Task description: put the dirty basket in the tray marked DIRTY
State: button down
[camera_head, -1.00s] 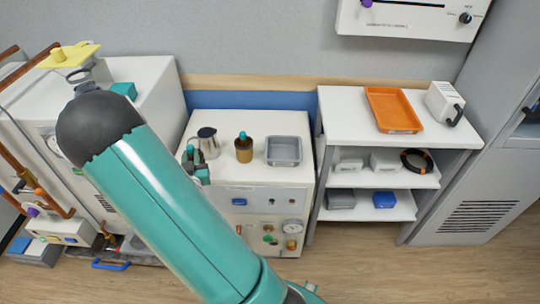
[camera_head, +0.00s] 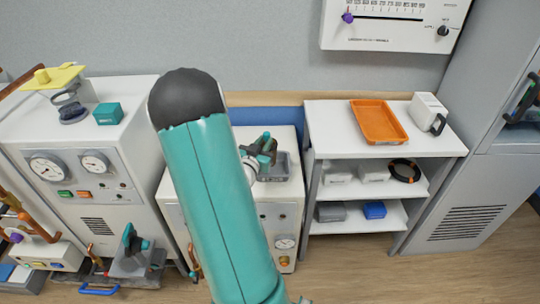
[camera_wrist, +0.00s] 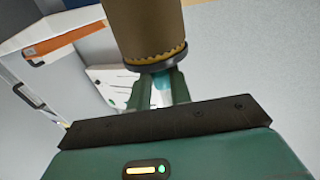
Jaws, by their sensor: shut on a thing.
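In the wrist view, my gripper (camera_wrist: 160,88) is shut on a brown cylinder (camera_wrist: 145,28). The cylinder has a toothed gold edge and a dark rim at the end nearest the fingers, and its far end is cut off. No mark shows whether it is the dirty basket. In the head view, the raised teal arm hides much of the middle cabinet, and I cannot make out the fingertips or the cylinder. An orange tray (camera_head: 379,121) lies on top of the white shelf unit; no DIRTY mark is readable. A grey tray (camera_head: 283,172) shows partly on the middle cabinet.
A white boxy thing with a dark handle (camera_head: 428,113) stands right of the orange tray. The shelf unit (camera_head: 330,140) holds several small items below. A machine with gauges (camera_head: 75,165) stands left. A white wall panel (camera_head: 395,25) hangs above the shelf unit.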

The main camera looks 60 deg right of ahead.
jog(key=d+f, duration=0.2)
jog(key=f, duration=0.1)
jog(key=d+f, duration=0.3)
jog(key=shift+w+d, duration=0.2)
jog(key=shift+d+f, duration=0.1)
jog(key=shift+f, duration=1.5)
jog(key=shift+f, duration=0.15)
jog(key=c, duration=1.3)
grip_release()
jog(key=shift+a, duration=0.25)
jog(key=a, duration=0.7)
jog(key=s+a, duration=0.1)
jog(key=a, duration=0.3)
jog(key=shift+a, duration=0.25)
